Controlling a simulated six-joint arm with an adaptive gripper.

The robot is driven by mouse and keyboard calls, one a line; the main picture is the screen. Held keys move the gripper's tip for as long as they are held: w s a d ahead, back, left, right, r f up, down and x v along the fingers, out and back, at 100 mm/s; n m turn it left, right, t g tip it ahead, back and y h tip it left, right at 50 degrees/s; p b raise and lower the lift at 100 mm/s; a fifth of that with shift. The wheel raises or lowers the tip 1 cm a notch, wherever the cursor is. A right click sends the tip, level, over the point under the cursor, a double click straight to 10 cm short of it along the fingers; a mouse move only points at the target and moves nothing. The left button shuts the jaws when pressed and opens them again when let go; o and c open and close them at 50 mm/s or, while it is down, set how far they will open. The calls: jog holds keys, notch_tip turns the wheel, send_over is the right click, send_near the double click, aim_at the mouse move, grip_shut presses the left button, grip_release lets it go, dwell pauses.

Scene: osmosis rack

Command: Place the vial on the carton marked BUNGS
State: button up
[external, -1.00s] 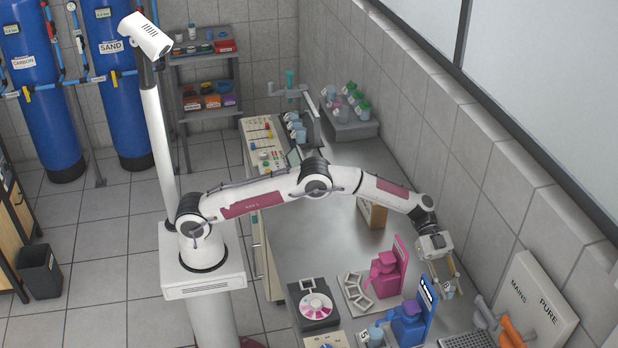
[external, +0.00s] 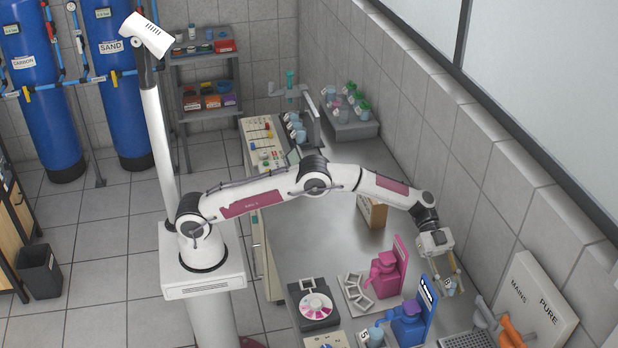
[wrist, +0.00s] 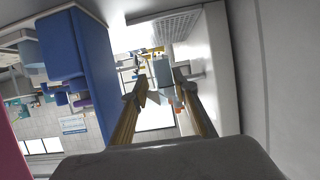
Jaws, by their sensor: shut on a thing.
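My gripper (external: 452,287) is at the right of the bench, above it beside the blue dispenser, pointing down. It is shut on the vial (external: 449,289), a small pale vial with a bluish part, held between the fingertips. In the wrist view the two tan fingers (wrist: 162,92) show, and a pale shape lies between their tips, hard to make out. A brown carton (external: 373,212) stands on the bench behind my forearm, left of and farther back than my gripper. Its upper part is partly hidden by the arm, and I cannot read any marking on it.
A pink dispenser (external: 385,277) and a blue dispenser (external: 408,325) stand left of my gripper. The MAINS/PURE panel (external: 537,303) and a drip grid (external: 468,341) are to its right. Steel bench (external: 325,235) is clear around the carton. Vials with green caps stand on a back shelf (external: 350,128).

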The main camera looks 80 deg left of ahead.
jog(key=shift+w+a, duration=0.25)
jog(key=shift+a, duration=0.15)
jog(key=w+a+r+n+t, duration=0.1)
jog(key=w+a+r+t, duration=0.15)
jog(key=a, duration=0.65)
jog(key=w+a+r+n+t, duration=0.15)
jog(key=a+r, duration=0.25)
jog(key=a, duration=0.5)
jog(key=w+a+r+n+t, duration=0.1)
jog(key=w+a+r+n, duration=0.15)
jog(key=a, duration=0.65)
jog(key=s+a+r+t+y, duration=0.1)
jog(key=s+a+r+y, duration=0.15)
jog(key=a, duration=0.85)
jog(key=s+a, duration=0.9)
jog(key=s, duration=0.2)
jog(key=shift+s+r+n+t, duration=0.15)
jog(key=shift+r+n+t, duration=0.25)
jog(key=shift+f+h, duration=0.1)
jog(key=shift+h, duration=0.25)
jog(key=shift+f, duration=3.05)
